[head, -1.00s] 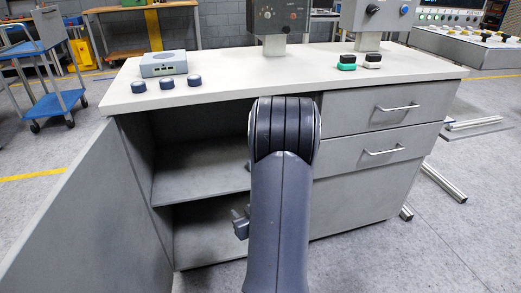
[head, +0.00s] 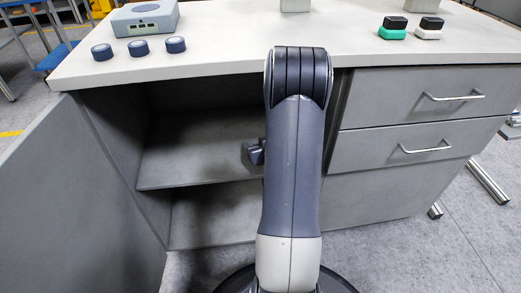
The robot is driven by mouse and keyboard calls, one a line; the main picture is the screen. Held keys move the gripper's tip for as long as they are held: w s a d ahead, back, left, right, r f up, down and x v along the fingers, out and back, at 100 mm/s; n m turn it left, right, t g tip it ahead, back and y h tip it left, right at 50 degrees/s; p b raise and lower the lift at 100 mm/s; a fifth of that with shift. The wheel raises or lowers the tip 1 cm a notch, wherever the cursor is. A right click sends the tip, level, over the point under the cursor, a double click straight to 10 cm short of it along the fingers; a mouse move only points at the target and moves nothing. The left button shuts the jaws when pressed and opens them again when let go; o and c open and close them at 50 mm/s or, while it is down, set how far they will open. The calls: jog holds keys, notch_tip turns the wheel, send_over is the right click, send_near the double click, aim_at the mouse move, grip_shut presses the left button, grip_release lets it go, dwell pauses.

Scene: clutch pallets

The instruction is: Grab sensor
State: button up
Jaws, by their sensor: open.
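No object here is clearly marked as the sensor. At the right are a green-and-black block (head: 393,29) and a white-and-black block (head: 429,29). My gripper (head: 256,152) shows only as a small dark part left of my arm, in front of the cabinet's open shelves and below the worktop. It is open, apart from all these objects; my arm hides most of it.
The worktop (head: 235,48) is clear between the pucks and the blocks. Below it are open shelves (head: 190,160) and two drawers with bar handles (head: 410,94). A grey panel (head: 80,190) stands at the left. Metal profiles (head: 487,180) lie at the right.

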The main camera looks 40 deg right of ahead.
jog(key=shift+w+d+f, duration=0.1)
jog(key=shift+w, duration=0.2)
jog(key=shift+c, duration=0.3)
jog(key=c, duration=1)
